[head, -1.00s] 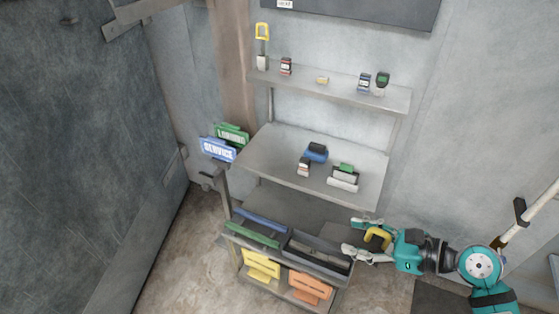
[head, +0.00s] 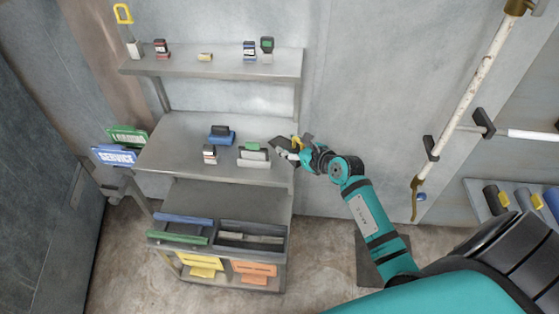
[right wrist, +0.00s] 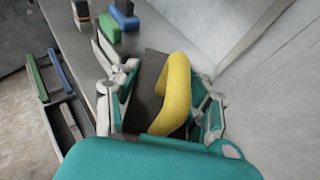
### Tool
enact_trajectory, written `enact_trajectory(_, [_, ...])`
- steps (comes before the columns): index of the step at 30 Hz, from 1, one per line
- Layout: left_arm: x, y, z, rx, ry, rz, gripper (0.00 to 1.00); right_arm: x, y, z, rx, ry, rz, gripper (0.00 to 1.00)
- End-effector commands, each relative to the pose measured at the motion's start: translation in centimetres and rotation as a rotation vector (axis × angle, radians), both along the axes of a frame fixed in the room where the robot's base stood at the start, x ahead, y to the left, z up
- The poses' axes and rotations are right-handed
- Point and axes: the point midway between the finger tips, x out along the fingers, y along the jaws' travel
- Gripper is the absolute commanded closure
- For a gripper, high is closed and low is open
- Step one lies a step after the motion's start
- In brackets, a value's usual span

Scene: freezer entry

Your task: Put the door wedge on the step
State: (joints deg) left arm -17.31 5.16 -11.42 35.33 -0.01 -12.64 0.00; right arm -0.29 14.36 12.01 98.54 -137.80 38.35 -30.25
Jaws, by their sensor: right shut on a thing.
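The door wedge (right wrist: 174,92) looks like a dark grey block with a thick yellow loop handle. My right gripper (head: 293,146) is shut on it, with fingers on both sides of the yellow handle in the right wrist view. In the head view the wedge (head: 280,144) is at the right end of the rack's middle shelf (head: 185,170); I cannot tell whether it touches the shelf. No surface is marked as the step, so I cannot tell which one it is. My left gripper is not in view.
The middle shelf holds a blue-based block (head: 221,136), a small red-and-white item (head: 209,155) and a white-and-green block (head: 254,156). The upper shelf (head: 215,70) holds several small items. Below are a grey bin (head: 283,243) and coloured signs. A wall rail (head: 468,95) stands to the right.

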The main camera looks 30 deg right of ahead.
Motion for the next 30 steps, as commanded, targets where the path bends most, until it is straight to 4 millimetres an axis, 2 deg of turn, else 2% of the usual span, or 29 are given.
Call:
enact_trajectory(1, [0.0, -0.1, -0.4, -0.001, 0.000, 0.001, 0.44, 0.0, 0.0, -1.1, 0.001, 0.000, 0.000, 0.95])
enact_trajectory(3, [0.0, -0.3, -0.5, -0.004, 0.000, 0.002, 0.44, 0.0, 0.1, -1.9, 0.001, -0.001, 0.001, 0.95])
enact_trajectory(8, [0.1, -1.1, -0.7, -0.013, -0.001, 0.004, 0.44, 0.0, 0.0, -3.0, 0.000, -0.002, 0.001, 0.95])
enact_trajectory(15, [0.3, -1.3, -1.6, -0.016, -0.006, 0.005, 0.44, 0.0, 0.0, -6.2, 0.000, -0.002, 0.001, 0.95])
enact_trajectory(26, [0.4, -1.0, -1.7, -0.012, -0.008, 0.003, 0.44, 0.0, 0.0, -6.5, -0.001, -0.003, 0.001, 0.95])
enact_trajectory(27, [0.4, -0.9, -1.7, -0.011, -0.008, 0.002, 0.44, 0.0, 0.1, -6.6, -0.001, -0.002, 0.002, 0.52])
enact_trajectory(30, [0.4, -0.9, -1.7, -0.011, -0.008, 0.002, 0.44, 0.0, 0.1, -6.5, -0.001, -0.002, 0.002, 0.39])
